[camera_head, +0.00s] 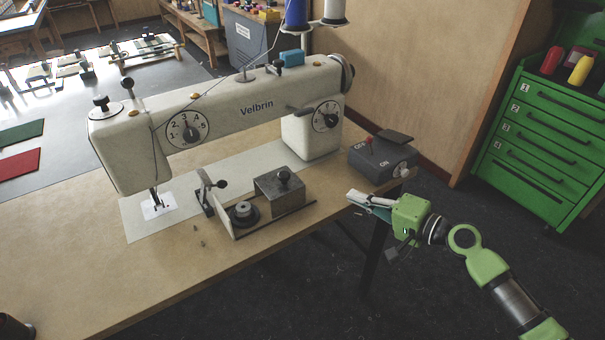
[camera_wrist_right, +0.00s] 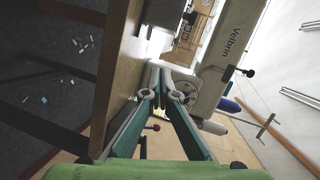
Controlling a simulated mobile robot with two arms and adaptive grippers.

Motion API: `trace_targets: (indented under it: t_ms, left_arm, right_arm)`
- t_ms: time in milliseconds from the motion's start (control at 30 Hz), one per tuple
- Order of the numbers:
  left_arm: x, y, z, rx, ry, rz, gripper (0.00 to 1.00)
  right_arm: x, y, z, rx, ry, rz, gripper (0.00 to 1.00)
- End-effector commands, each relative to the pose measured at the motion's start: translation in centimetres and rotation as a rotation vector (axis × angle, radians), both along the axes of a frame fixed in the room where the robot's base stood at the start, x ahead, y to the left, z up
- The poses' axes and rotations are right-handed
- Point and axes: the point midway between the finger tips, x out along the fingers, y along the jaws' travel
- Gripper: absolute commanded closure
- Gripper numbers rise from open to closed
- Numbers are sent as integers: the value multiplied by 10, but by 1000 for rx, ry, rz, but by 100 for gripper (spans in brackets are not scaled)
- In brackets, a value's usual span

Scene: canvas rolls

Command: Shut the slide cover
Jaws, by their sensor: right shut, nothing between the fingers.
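The slide cover (camera_head: 277,196) is a grey metal box-like piece with a dark knob (camera_head: 284,174) on top. It sits toward the right end of a low track (camera_head: 266,226) on the sewing machine's front edge. To its left, the round bobbin part (camera_head: 243,213) lies uncovered. My right gripper (camera_head: 352,196) is right of the cover, apart from it, at the table's front edge. Its fingers are shut and empty; they also show in the wrist view (camera_wrist_right: 158,91), pointing along the table edge. I cannot make out the cover surely in the wrist view. My left gripper is not in view.
The white sewing machine (camera_head: 240,105) stands behind the track. A grey pedal-like box (camera_head: 382,160) is behind my right gripper. A green drawer cabinet (camera_head: 545,130) stands at the right. The table front left is mostly clear.

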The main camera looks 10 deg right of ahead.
Motion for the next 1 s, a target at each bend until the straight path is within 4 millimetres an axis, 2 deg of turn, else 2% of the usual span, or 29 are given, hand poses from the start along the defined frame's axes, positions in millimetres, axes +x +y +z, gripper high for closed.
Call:
trace_targets:
  t_ms: [33,100,200,367,733,900,1000]
  left_arm:
    - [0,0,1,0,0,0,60]
    - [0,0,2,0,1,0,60]
    - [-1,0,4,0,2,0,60]
    - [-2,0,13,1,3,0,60]
    - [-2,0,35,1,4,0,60]
    - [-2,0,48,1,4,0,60]
    - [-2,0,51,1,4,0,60]
  right_arm:
    - [-3,8,22,32,-11,27,100]
    - [-7,15,38,67,-14,51,100]
    - [-7,22,48,87,-16,63,100]
    - [8,36,48,89,-17,64,100]
    - [62,90,37,87,-17,61,100]
    - [61,115,31,86,-14,63,100]
    - [61,123,28,85,-16,61,100]
